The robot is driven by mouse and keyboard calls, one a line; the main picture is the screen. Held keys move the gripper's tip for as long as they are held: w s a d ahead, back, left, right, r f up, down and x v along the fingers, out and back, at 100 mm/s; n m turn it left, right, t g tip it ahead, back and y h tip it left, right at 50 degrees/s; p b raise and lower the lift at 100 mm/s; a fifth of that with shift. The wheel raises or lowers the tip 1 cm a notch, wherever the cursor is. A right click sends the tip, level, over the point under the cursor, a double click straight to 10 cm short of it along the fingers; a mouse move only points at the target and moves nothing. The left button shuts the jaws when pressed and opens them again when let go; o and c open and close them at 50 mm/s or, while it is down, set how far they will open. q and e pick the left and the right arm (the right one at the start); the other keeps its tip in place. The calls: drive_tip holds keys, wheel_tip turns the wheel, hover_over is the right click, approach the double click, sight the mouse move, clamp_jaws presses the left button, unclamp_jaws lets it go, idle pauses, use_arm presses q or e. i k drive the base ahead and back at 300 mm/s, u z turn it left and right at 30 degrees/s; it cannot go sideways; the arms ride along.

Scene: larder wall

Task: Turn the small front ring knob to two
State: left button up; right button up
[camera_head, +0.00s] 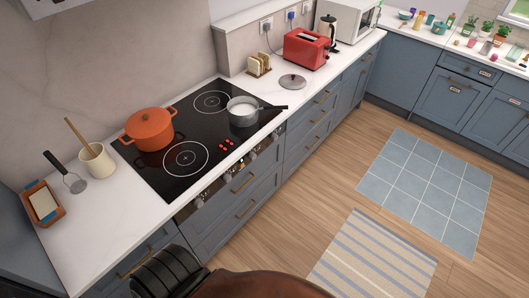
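The black glass hob (160,180) is set in the white counter. A row of knobs (222,182) runs along the front panel below its edge. The knobs are small and seen steeply from above, so I cannot read their marks, tell their settings or tell which one is the small front ring's. A grey saucepan (243,112) with pale contents stands on the front right of the hob and hides the surface under it. A bare ring (186,159) shows at the front left. Several red marks (226,145) show near the front edge. Neither of my grippers is in view.
An orange lidded pot (150,133) stands at the hob's back left. The saucepan's dark handle (275,107) points right. A lid (292,82), toast rack (259,65) and red toaster (306,48) are to the right.

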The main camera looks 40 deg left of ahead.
sight(252, 155)
drive_tip(key=u, duration=0.4)
drive_tip(key=i, duration=0.75)
drive_tip(key=u, duration=0.75)
